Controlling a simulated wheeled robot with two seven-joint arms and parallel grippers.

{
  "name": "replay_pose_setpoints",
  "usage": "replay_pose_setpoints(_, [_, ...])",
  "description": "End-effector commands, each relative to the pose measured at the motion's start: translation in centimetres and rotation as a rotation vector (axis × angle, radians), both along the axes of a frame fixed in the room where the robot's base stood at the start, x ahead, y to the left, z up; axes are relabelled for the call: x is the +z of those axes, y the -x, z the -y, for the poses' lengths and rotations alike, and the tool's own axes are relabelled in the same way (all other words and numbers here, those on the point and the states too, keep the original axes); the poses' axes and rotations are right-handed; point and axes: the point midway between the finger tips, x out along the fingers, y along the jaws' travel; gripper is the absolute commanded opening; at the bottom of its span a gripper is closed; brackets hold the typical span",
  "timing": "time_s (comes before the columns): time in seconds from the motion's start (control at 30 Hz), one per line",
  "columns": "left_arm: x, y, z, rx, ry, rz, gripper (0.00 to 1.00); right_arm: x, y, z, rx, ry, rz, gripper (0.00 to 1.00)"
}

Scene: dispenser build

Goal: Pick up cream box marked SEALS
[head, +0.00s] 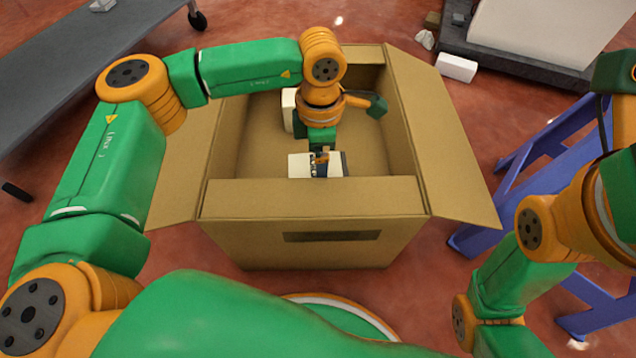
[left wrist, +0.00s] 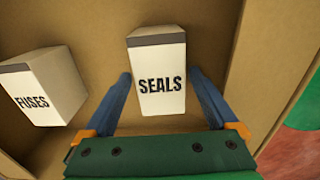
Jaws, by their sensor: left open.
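The cream box marked SEALS (left wrist: 160,84) stands inside the cardboard box in the left wrist view, with a grey band at one end. My left gripper (left wrist: 160,92) is open, with one blue finger on each side of the SEALS box. Whether the fingers touch it I cannot tell. In the head view my left gripper (head: 320,160) reaches down into the cardboard box, over a cream box (head: 300,164) near the front wall, and partly hides it. My right gripper is not in view; only part of my right arm shows at the right.
A cream box marked FUSES (left wrist: 45,88) lies left of the SEALS box in the left wrist view. The open cardboard box (head: 310,197) has walls and spread flaps around my left gripper. A blue stand (head: 530,150) is at the right, a grey bench (head: 70,70) at the left.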

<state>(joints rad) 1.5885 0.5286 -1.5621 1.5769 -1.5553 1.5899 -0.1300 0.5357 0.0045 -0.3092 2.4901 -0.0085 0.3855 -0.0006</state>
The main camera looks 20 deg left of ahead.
Motion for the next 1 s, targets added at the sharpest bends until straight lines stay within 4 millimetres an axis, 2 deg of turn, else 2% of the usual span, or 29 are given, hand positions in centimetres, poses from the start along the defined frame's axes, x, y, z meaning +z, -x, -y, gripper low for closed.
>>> replay_pose_setpoints(0.03, [-1.6,0.0,0.0,0.0,0.0,0.0,0.93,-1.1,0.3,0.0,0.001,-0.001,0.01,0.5])
replay_pose_setpoints(0.1, [-2.1,0.0,0.0,0.0,0.001,0.001,0.93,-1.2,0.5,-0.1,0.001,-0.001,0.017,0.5])
replay_pose_setpoints(0.33, [-1.9,0.0,0.0,0.0,0.001,0.002,0.93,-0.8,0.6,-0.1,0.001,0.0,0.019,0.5])
replay_pose_setpoints(0.6, [-1.9,0.0,0.0,0.0,0.002,0.001,0.2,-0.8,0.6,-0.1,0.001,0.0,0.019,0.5])
replay_pose_setpoints(0.67, [-1.9,0.0,0.0,-0.001,0.002,0.001,0.05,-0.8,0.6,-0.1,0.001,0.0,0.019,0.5])
replay_pose_setpoints(0.87, [-1.7,0.0,0.1,-0.001,0.001,0.002,0.05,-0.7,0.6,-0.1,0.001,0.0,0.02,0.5])
replay_pose_setpoints(0.97, [0.2,0.0,0.1,-0.001,0.001,0.002,0.05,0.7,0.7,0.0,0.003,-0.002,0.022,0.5])
replay_pose_setpoints(1.0, [1.5,0.0,0.1,-0.001,0.002,0.002,0.05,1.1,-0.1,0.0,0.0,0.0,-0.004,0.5])
